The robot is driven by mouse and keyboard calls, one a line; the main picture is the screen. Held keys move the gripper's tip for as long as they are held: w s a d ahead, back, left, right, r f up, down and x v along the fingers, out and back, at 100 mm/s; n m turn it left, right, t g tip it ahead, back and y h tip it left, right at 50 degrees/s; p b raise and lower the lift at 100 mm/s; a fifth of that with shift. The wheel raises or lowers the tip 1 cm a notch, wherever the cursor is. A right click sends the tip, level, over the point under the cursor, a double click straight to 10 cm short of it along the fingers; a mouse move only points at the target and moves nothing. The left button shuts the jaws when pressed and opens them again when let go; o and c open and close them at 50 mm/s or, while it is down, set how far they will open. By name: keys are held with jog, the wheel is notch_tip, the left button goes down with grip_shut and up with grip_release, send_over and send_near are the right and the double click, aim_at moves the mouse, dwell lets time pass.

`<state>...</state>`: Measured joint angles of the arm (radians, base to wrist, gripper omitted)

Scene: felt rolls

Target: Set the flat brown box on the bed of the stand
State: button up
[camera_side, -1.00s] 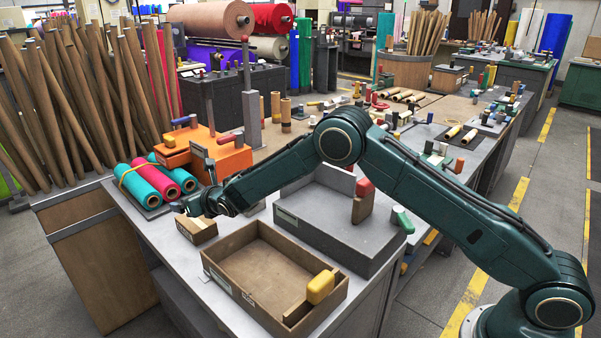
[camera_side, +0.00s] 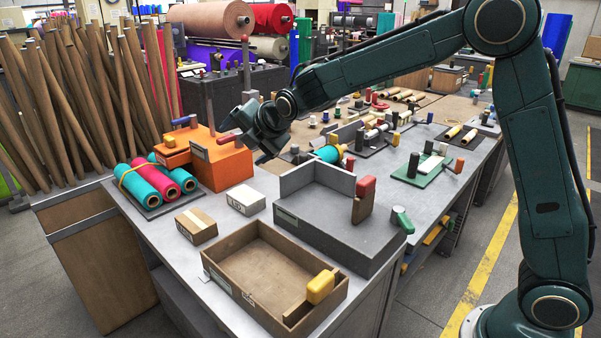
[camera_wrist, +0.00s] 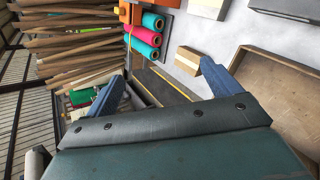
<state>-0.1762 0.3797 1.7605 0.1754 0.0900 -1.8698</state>
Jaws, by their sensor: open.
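The flat brown box (camera_side: 197,226), with a pale tape strip, lies on the grey bench left of the tray. It also shows in the wrist view (camera_wrist: 187,60). The grey stand (camera_side: 335,232) is behind the tray, with a flat bed, a raised wall along its back left edges and a red-topped clamp at its right. My gripper (camera_side: 262,140) is raised above the bench, behind the brown box and apart from it. In the wrist view my gripper's blue fingers (camera_wrist: 163,71) are spread with nothing between them. The fingertips are hard to make out in the side view.
A shallow brown tray (camera_side: 228,285) with a yellow block stands in front of the stand. A white box (camera_side: 246,199) sits behind the brown box. Teal and red rolls (camera_side: 158,184) and an orange machine (camera_side: 222,160) are at the left. Bench between the boxes is clear.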

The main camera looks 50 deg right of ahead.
jog(key=s+d+r+m+g, duration=0.1)
jog(key=s+d+r+m, duration=0.15)
jog(key=s+m, duration=0.55)
jog(key=s+d+r+m+g, duration=0.2)
jog(key=s+r+m, duration=0.15)
jog(key=s, duration=0.95)
jog(key=s+f+m+g, duration=0.1)
jog(key=s+m, duration=0.4)
jog(key=s, duration=0.5)
jog(key=s+d+f+m+g, duration=0.1)
jog(key=s+f+m, duration=0.2)
jog(key=s, duration=0.7)
jog(key=m, duration=0.2)
jog(key=shift+s+d+m, duration=0.25)
jog(key=shift+s+m, duration=0.1)
jog(key=shift+s, duration=0.05)
jog(key=shift+o, duration=0.5)
